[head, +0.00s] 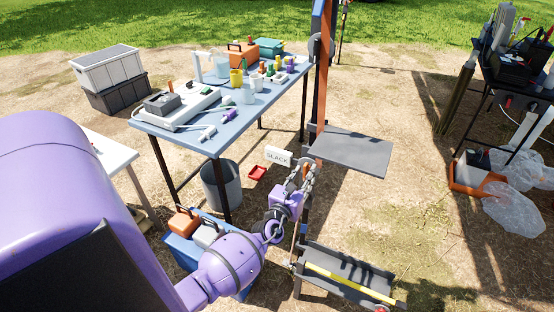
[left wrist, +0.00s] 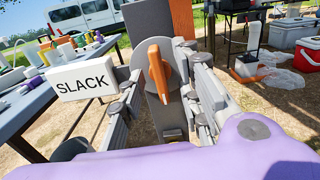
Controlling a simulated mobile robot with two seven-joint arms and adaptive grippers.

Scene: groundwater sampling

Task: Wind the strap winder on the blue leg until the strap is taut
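The strap winder shows as an orange handle (left wrist: 160,62) on a grey hub in the left wrist view; in the head view it is mostly hidden by my gripper. It sits on a post, whose upper part is blue (head: 317,22) in the head view. An orange strap (head: 321,90) runs down that post. A white sign reading SLACK (head: 279,156) is beside the winder, and it also shows in the left wrist view (left wrist: 83,78). My left gripper (head: 306,172) is open at the winder, its fingers on either side of the handle with visible gaps. My right gripper is not in view.
A grey shelf (head: 352,152) juts out right of the post. A blue table (head: 216,141) with bottles and instruments stands left. A grey tray (head: 322,286) with a yellow bar is low down. A grey bin (head: 222,190) stands under the table.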

